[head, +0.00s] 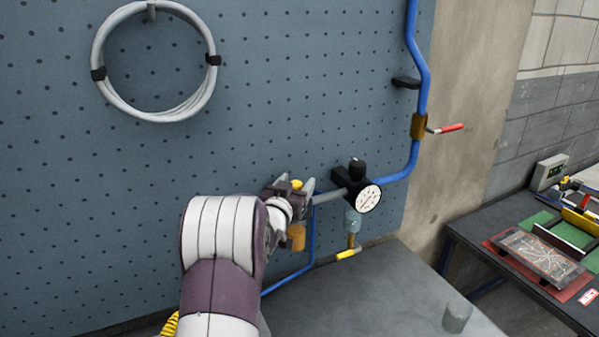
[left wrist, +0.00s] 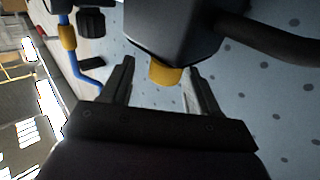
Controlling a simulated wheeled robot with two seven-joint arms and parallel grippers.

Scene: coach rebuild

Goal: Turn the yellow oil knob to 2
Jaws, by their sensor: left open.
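The yellow oil knob (head: 297,184) shows small at the top of a unit on the pegboard, partly hidden by my left gripper (head: 290,190). In the left wrist view the yellow knob (left wrist: 166,74) sticks out of a dark block (left wrist: 172,32). My left gripper (left wrist: 157,78) is open there, with one finger on each side of the knob and visible gaps between. I cannot see any markings or the knob's setting. My right gripper is in neither view.
A pressure gauge (head: 368,198) with a black knob (head: 357,168) stands right of the gripper. An amber bowl (head: 296,238) hangs below it. A yellow lever (head: 348,253), a blue pipe (head: 412,150) and a red-handled valve (head: 445,129) are nearby. A grey bench (head: 390,295) lies below.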

